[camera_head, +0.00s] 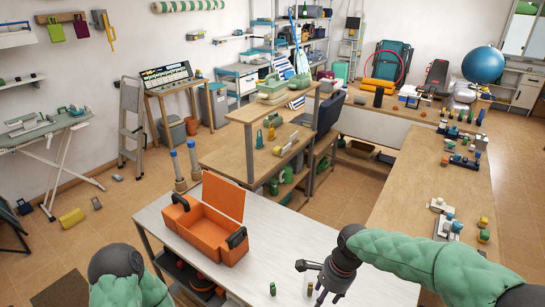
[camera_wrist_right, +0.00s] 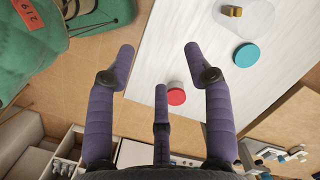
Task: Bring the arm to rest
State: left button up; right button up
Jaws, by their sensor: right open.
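My right arm (camera_head: 425,263), in a green quilted sleeve, comes in from the right in the head view. Its dark gripper (camera_head: 316,282) hangs over the near part of the pale table (camera_head: 365,290). In the right wrist view the gripper (camera_wrist_right: 159,52) has its purple-grey fingers spread, with nothing between them. My left arm (camera_head: 125,275) shows only as a dark joint and green sleeve at the bottom left. Its gripper is out of view.
An open orange toolbox (camera_head: 222,246) stands on the pale table, left of the right gripper. A small green item (camera_head: 272,288) stands nearby. In the wrist view, a red disc (camera_wrist_right: 176,98) and a teal disc (camera_wrist_right: 247,55) show. A wooden counter (camera_head: 415,190) runs along the right.

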jog(key=s+a+f+n+y, duration=0.1)
jog(key=s+a+f+n, duration=0.15)
jog(key=f, duration=0.65)
jog(key=s+a+f+n+y, duration=0.1)
jog(key=s+f+n, duration=0.2)
jog(key=f, duration=0.5)
jog(key=s+a+f+n, duration=0.1)
jog(key=s+f+n, duration=0.5)
jog(key=s+f, duration=0.5)
jog(key=shift+f, duration=0.5)
